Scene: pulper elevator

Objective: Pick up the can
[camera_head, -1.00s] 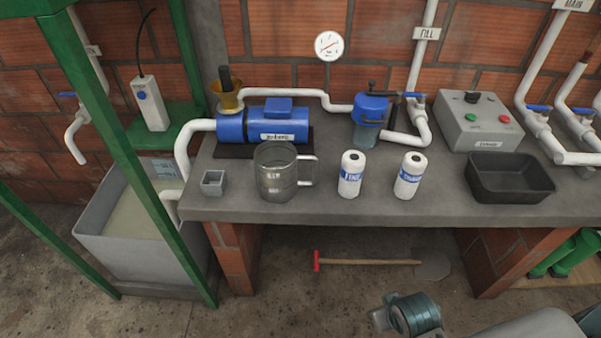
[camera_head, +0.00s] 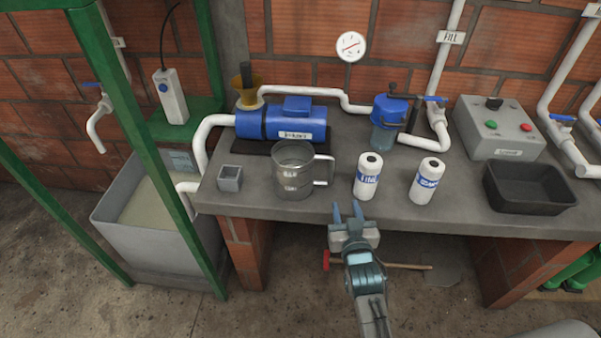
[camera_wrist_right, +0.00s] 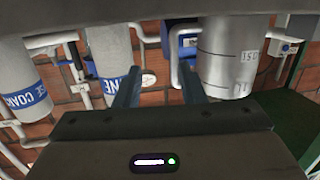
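The can, a grey metal measuring jug (camera_head: 291,177) with a side handle (camera_head: 329,171), stands upright on the workbench. In the right wrist view the can (camera_wrist_right: 228,55) is at the upper right, beyond the fingers. My right gripper (camera_head: 348,210) is at the bench's front edge, below and right of the can, with its fingers pointing toward the bench. It is open; in the wrist view a gap shows between the two fingers (camera_wrist_right: 160,85), with nothing held. It is apart from the can. My left gripper is not in view.
On the grey bench (camera_head: 470,215), two white cartridges, FINE (camera_head: 367,176) and COARSE (camera_head: 427,180), stand right of the can. A small grey cup (camera_head: 229,178) is to its left, a blue pump (camera_head: 282,121) behind. A black tray (camera_head: 530,187) is at right.

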